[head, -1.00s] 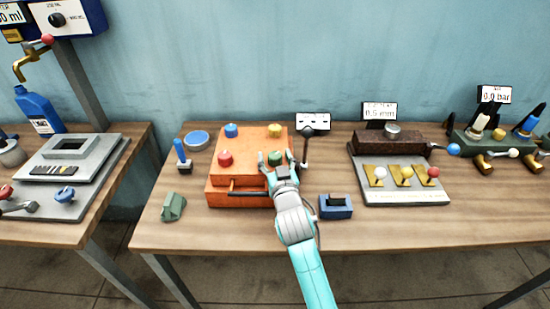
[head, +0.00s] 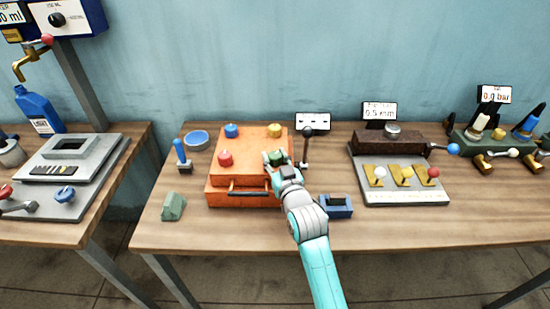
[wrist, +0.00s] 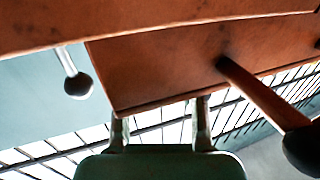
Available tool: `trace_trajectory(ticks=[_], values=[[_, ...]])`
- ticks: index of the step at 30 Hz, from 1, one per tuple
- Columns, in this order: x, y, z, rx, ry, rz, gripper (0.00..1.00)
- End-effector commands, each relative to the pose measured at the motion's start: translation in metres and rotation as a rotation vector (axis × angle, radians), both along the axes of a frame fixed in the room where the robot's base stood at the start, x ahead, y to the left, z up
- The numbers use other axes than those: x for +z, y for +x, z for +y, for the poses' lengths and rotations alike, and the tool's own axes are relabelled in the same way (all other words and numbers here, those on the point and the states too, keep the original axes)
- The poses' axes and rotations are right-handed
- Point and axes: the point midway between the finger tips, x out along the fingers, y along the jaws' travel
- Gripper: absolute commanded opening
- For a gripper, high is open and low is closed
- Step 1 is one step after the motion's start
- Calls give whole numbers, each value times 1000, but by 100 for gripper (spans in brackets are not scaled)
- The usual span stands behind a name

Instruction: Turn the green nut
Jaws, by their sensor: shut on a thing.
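The green nut (head: 277,157) sits on the front right corner of the orange box (head: 221,171). My gripper (head: 278,162) is over that corner with its fingers shut on the nut, which is partly hidden by them. A red nut (head: 225,158) is at the front left of the box top, a blue nut (head: 231,131) at the back left and a yellow nut (head: 274,131) at the back right. In the wrist view the orange box (wrist: 190,65) fills the upper part; I cannot clearly make out the nut's grip there.
A black-knobbed lever (head: 306,147) stands just right of the box. A blue block (head: 336,206) lies close to my wrist. A green block (head: 173,206), a blue-handled tool (head: 181,155) and a blue dish (head: 197,140) lie left. Bare table lies in front.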

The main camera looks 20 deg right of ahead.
Motion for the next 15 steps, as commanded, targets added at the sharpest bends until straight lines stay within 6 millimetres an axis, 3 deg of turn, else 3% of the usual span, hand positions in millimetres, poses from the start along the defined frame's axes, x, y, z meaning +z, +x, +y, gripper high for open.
trace_trajectory(ticks=[15], values=[[0,0,-2,240,1,0,7]])
